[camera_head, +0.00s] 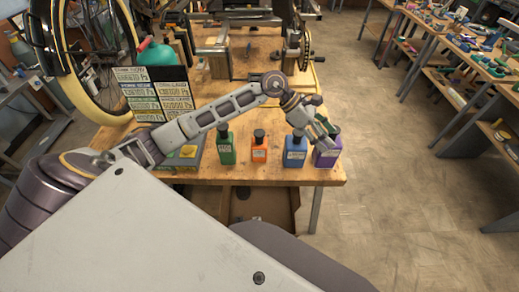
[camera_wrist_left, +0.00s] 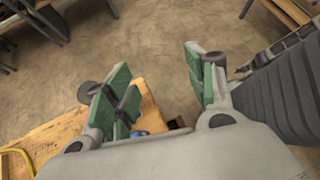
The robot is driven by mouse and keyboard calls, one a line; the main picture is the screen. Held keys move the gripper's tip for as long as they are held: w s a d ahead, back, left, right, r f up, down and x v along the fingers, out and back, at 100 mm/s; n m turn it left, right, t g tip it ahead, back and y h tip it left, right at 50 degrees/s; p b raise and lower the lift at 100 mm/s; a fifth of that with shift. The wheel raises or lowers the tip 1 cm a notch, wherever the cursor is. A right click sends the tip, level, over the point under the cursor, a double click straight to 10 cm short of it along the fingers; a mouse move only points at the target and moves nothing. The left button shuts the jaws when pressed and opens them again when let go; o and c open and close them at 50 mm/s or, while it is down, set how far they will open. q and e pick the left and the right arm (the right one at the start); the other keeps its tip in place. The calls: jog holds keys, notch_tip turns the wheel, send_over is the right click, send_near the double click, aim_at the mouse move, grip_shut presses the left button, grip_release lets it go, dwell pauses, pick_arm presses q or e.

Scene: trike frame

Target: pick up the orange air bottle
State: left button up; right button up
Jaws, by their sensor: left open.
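The orange air bottle (camera_head: 259,148) stands upright near the front edge of the wooden workbench (camera_head: 218,180), with a dark cap. It stands between a green bottle (camera_head: 226,147) and a blue bottle (camera_head: 294,149). My left gripper (camera_head: 325,130) is right of the orange bottle, above the blue bottle and in front of or over the purple bottle (camera_head: 326,154), which it partly hides. In the left wrist view my left gripper (camera_wrist_left: 160,88) is open, its green-padded fingers apart with floor between them. I cannot make out the orange bottle there. My right gripper is not in view.
A label board (camera_head: 160,95) and a yellow-topped box (camera_head: 186,153) stand left of the bottles. A bicycle wheel (camera_head: 78,72) is at the back left. My left arm passes above the bottle row. Open floor (camera_head: 400,180) lies right of the workbench.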

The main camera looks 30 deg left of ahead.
pick_arm(q)
jog(key=w+a+f+m+y, duration=0.1)
jog(key=a+f+y, duration=0.3)
jog(key=a, duration=0.7)
notch_tip(320, 180, up, 3)
jog(key=g+y, duration=0.2)
jog(key=y, duration=0.4)
send_over(259, 133)
jog(key=shift+w+d, duration=0.1)
jog(key=shift+w, duration=0.15)
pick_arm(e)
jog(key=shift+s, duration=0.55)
pick_arm(q)
jog(key=shift+f, duration=0.2)
jog(key=shift+f+p, duration=0.6)
jog(key=shift+f, duration=3.55)
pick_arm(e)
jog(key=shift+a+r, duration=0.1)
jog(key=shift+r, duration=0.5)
pick_arm(q)
jog(key=shift+f, duration=0.15)
jog(key=shift+s+f+p, duration=0.15)
jog(key=shift+f+p, duration=0.55)
jog(key=shift+f, duration=1.75)
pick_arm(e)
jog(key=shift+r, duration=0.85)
